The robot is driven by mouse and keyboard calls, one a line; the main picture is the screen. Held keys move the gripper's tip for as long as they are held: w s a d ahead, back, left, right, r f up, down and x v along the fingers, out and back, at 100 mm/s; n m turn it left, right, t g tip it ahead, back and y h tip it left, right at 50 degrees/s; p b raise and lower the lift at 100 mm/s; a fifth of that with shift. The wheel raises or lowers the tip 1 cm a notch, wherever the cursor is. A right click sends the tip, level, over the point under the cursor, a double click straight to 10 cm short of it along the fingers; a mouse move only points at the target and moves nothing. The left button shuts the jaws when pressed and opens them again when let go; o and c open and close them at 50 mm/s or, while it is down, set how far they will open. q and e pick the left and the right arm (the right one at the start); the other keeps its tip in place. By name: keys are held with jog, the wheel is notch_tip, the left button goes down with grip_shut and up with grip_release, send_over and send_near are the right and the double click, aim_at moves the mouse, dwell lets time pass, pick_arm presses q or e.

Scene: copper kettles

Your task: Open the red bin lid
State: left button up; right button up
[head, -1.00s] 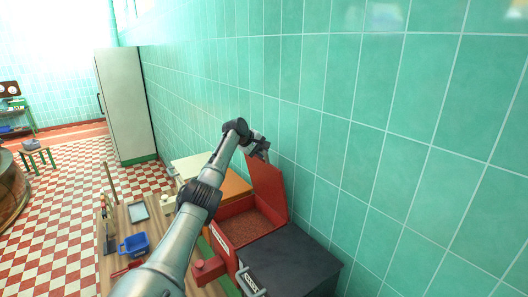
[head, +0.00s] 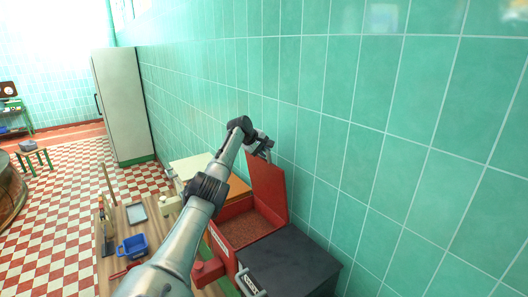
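The red bin (head: 222,251) stands against the green tiled wall, and reddish-brown grainy stuff shows inside it. Its lid (head: 269,190) is raised nearly upright on the wall side, so the bin is open. My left gripper (head: 265,156) is at the top edge of the lid, at its far corner. The gripper is small and partly hidden by its own wrist, so I cannot tell whether its fingers are open or touch the lid. My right gripper is not in view.
A dark-lidded bin (head: 290,262) stands shut at the near side of the red bin. An orange lid (head: 238,187) and a cream lid (head: 190,166) lie beyond. A wooden table at left holds a blue container (head: 134,246) and a grey tray (head: 137,212). A tall pale cabinet (head: 124,105) stands farther back.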

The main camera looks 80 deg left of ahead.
pick_arm(q)
jog(key=o, duration=0.4)
jog(key=shift+f, duration=0.3)
jog(key=shift+s+r+b, duration=0.1)
jog(key=shift+s+b, duration=0.25)
jog(key=shift+b, duration=0.2)
jog(key=shift+w+r+b+v, duration=0.15)
jog(key=shift+b+v, duration=0.5)
jog(key=shift+v, duration=1.7)
jog(key=shift+w+r+b+v, duration=0.1)
jog(key=shift+b+v, duration=0.6)
jog(key=shift+v, duration=1.6)
jog(key=shift+w+r+b+v, duration=0.15)
jog(key=shift+b+v, duration=0.5)
jog(key=shift+v, duration=1.7)
jog(key=shift+f, duration=0.15)
